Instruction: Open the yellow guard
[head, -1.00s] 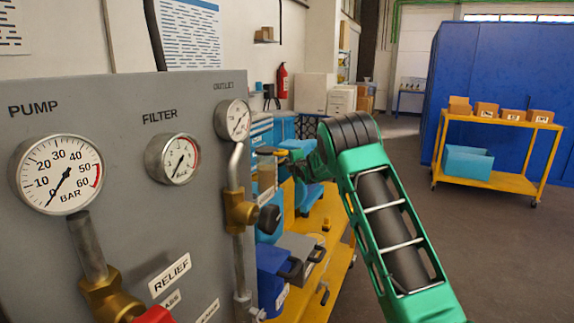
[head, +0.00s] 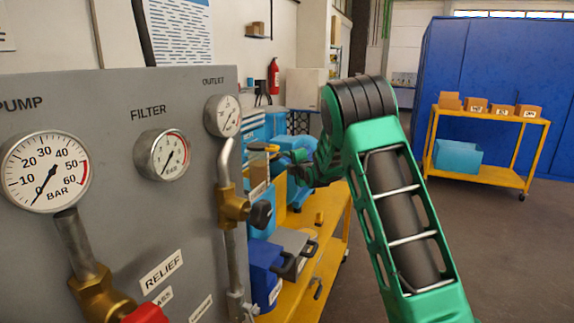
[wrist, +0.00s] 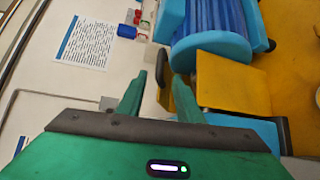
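A yellow panel (wrist: 232,82), which looks like the guard, sits beside a blue flanged vessel (wrist: 215,20) in the wrist view. A narrow yellow-brown edge (wrist: 163,88) shows between my fingers; whether it belongs to the guard I cannot tell. My gripper (wrist: 161,80) has its two green fingers apart, with no clear contact on that edge. In the head view my gripper (head: 283,156) is small, beyond the gauge panel's right edge, close to a small yellow part (head: 262,147). My arm and the panel hide most of the vessel there.
A grey gauge panel (head: 110,220) with pipes and a brass valve (head: 232,205) stands close on the left. A yellow bench (head: 325,240) carries blue and grey boxes. A yellow cart (head: 480,170) stands at the back right, with open floor before it.

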